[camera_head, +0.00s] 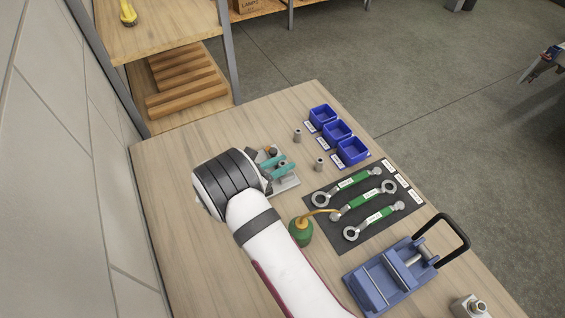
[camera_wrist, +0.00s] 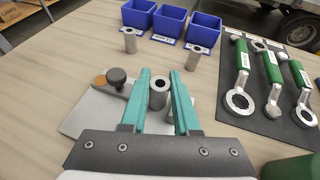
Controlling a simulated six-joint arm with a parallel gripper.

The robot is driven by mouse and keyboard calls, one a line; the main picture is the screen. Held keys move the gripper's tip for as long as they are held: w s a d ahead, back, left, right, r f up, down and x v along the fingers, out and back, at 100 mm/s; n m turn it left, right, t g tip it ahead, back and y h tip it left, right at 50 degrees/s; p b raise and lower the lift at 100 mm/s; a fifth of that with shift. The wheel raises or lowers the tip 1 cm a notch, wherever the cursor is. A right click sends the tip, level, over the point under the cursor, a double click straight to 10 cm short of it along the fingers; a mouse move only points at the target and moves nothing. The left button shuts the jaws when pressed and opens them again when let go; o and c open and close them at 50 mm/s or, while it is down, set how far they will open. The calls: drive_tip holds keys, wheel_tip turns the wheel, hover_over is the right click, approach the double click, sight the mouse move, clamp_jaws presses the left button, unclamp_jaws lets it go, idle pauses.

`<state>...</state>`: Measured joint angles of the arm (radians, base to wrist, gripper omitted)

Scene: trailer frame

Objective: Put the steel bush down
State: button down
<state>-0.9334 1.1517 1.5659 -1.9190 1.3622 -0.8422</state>
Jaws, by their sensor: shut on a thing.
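A steel bush (camera_wrist: 159,90), a short grey cylinder with a dark hole, stands upright between the teal fingers of my gripper (camera_wrist: 160,82). My gripper is shut on it. In the head view, the gripper (camera_head: 277,163) is over a light grey plate (camera_head: 289,185), partly hidden by my arm. In the wrist view, the plate (camera_wrist: 78,125) carries a dark knob and an orange-brown disc to the left of the bush. I cannot tell whether the bush touches the plate. Two similar grey bushes stand apart on the bench, one farther back (camera_head: 297,136) and one to the right (camera_head: 319,164).
Several blue bins (camera_head: 337,131) with labels stand at the bench's far edge. A dark mat (camera_head: 340,205) with green-handled wrenches lies to the right. A green oil can (camera_head: 301,232) and a blue vise (camera_head: 385,281) are nearer. The bench's left part (camera_head: 165,200) is clear.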

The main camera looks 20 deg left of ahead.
drive_tip(key=shift+f, duration=0.1)
drive_tip(key=c, duration=0.7)
unclamp_jaws()
drive_tip(key=shift+o, duration=0.2)
